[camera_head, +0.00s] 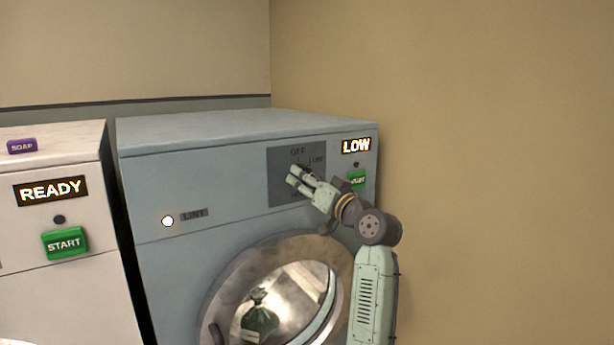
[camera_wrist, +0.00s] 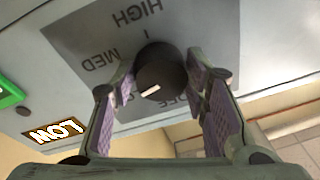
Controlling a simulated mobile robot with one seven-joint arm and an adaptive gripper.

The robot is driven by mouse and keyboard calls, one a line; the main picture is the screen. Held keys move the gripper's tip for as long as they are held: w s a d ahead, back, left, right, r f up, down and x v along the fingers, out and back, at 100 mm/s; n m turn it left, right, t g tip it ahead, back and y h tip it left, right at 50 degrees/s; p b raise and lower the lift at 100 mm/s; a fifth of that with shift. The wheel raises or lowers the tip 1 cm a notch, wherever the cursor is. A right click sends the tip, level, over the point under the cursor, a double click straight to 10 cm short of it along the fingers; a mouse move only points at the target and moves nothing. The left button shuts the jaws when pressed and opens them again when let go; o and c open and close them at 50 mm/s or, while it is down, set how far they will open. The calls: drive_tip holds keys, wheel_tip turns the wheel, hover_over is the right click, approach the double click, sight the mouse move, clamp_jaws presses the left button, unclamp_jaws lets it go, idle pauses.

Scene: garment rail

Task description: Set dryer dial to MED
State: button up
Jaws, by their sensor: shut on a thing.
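The dryer dial (camera_wrist: 162,68) is a dark round knob on a grey label plate (camera_wrist: 85,35). Its white pointer mark sits low on the knob in the wrist view, angled toward the lower left, on the side of the partly hidden LOW label. The wrist view shows the labels inverted, with MED at left and HIGH at top. The dryer display (camera_head: 356,146) reads LOW. My gripper (camera_head: 294,175) is at the plate, shut on the dial, with one finger on each side in the wrist view (camera_wrist: 160,80). In the head view my gripper hides the dial.
The blue-grey dryer (camera_head: 240,135) stands close to a tan wall (camera_head: 480,150). Its green START button (camera_head: 357,180) is right of my gripper. A white machine (camera_head: 60,285) showing READY stands at left.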

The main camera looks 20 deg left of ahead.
drive_tip(key=shift+s+a+r+m+t+h+p, duration=0.1)
drive_tip(key=shift+m+t+h+p, duration=0.3)
drive_tip(key=shift+m+p, duration=1.6)
drive_tip(key=shift+s+r+m+t+h+p, duration=0.1)
drive_tip(key=shift+m+t+h+p, duration=0.55)
drive_tip(key=shift+m, duration=2.35)
drive_tip(key=shift+f+y+p, duration=0.1)
drive_tip(key=shift+y+p, duration=0.15)
drive_tip(key=shift+p, duration=0.15)
drive_tip(key=o, duration=1.2)
drive_tip(key=shift+c, duration=0.2)
drive_tip(key=v, duration=1.2)
drive_tip(key=shift+w, duration=0.1)
